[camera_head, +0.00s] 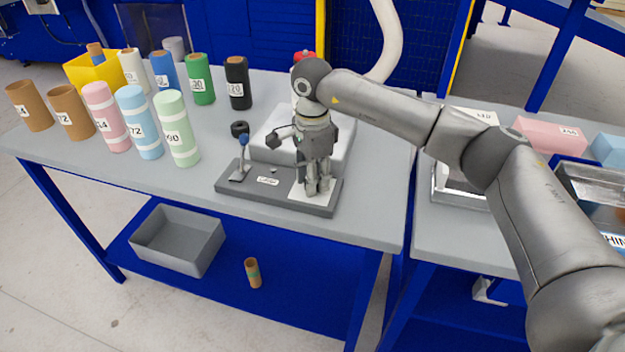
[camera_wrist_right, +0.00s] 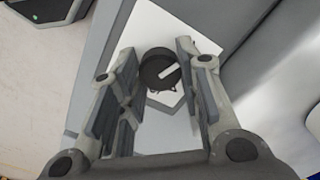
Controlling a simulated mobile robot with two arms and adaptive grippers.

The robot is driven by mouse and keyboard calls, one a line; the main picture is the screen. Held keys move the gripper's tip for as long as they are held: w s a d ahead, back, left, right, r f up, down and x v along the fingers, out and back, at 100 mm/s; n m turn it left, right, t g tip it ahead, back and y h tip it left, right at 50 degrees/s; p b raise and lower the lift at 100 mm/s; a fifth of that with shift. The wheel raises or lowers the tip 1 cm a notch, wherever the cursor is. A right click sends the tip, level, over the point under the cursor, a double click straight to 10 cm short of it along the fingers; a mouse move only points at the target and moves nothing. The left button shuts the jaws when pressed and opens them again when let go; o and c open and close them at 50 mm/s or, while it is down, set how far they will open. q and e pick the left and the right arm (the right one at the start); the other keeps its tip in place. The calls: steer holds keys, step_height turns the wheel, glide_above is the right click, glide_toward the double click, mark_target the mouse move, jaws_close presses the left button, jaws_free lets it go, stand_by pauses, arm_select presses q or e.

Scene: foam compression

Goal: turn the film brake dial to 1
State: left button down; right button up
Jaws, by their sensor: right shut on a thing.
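The film brake dial (camera_wrist_right: 155,66) is a round black knob with a white pointer bar, seen in the right wrist view. The bar points to the upper right of that picture; no numbers can be read around it. The dial sits on a white plate (camera_wrist_right: 180,122), which also shows on the dark base (camera_head: 230,191) at the table's front edge. In the head view the gripper hides the dial. My left gripper is out of view.
A pale grey block (camera_head: 270,150) stands close behind the gripper. Several coloured rolls (camera_head: 172,125) fill the table's left side. A grey bin (camera_head: 180,240) is on the shelf below.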

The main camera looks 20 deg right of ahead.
stand_by(0.5)
steer(key=o, duration=1.1)
steer(key=shift+c, duration=0.2)
steer(key=shift+r, duration=0.1)
step_height(320, 180, up, 12)
